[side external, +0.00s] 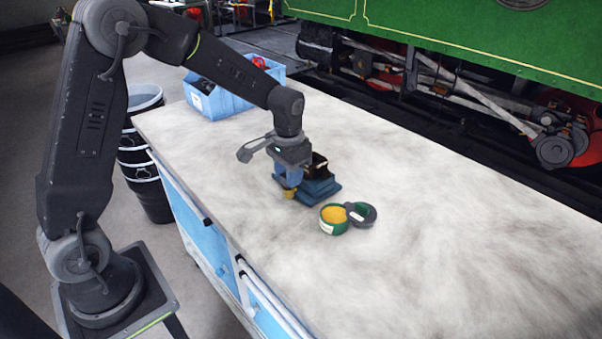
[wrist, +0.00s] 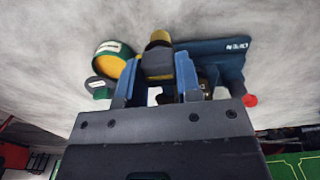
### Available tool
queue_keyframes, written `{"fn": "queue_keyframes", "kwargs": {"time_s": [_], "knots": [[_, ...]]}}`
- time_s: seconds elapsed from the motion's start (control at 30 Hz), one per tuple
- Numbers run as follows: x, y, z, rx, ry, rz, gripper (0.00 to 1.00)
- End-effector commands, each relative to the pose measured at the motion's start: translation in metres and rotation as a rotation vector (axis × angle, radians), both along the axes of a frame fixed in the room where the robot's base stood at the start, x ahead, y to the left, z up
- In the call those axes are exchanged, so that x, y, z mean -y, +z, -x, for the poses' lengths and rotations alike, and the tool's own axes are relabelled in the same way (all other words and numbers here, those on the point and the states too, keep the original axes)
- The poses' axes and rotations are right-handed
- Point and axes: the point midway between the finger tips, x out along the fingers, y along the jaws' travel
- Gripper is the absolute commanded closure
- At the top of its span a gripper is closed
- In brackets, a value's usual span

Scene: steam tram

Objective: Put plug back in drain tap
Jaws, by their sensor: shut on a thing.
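My gripper (side external: 288,180) points down over the bench, just left of the drain tap. In the wrist view, my two blue fingers (wrist: 158,80) are shut on the plug (wrist: 160,38), a dark grey piece with a yellow end. The yellow end also shows below the fingers in the side view (side external: 290,194). The drain tap stands on a dark blue base (side external: 325,191); its dark upper part (side external: 320,163) shows beside my gripper. In the wrist view the blue base (wrist: 225,48) lies right of the plug, with brassy parts partly hidden behind my right finger. The tap's opening is hidden.
A round green tin (side external: 330,227) of yellow paste stands right of the base, its dark lid (side external: 368,214) leaning against it. A red round piece (wrist: 250,100) shows near the base. A blue bin (side external: 215,103) stands at the back left. The right of the bench (side external: 450,240) is clear.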

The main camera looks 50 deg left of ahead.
Motion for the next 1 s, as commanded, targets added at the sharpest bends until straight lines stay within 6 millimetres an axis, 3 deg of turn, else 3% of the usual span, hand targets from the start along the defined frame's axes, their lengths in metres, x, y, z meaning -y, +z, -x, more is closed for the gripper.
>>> {"fn": "queue_keyframes", "kwargs": {"time_s": [0.2, 0.5, 1.0], "knots": [[0.0, 0.07, -0.001, 0.011, 0.0, -0.001, 0.91], [0.0, 0.141, -0.001, 0.006, -0.005, -0.001, 0.91], [-0.025, 0.139, -0.083, 0.002, -0.57, 0.0, 0.91]]}}
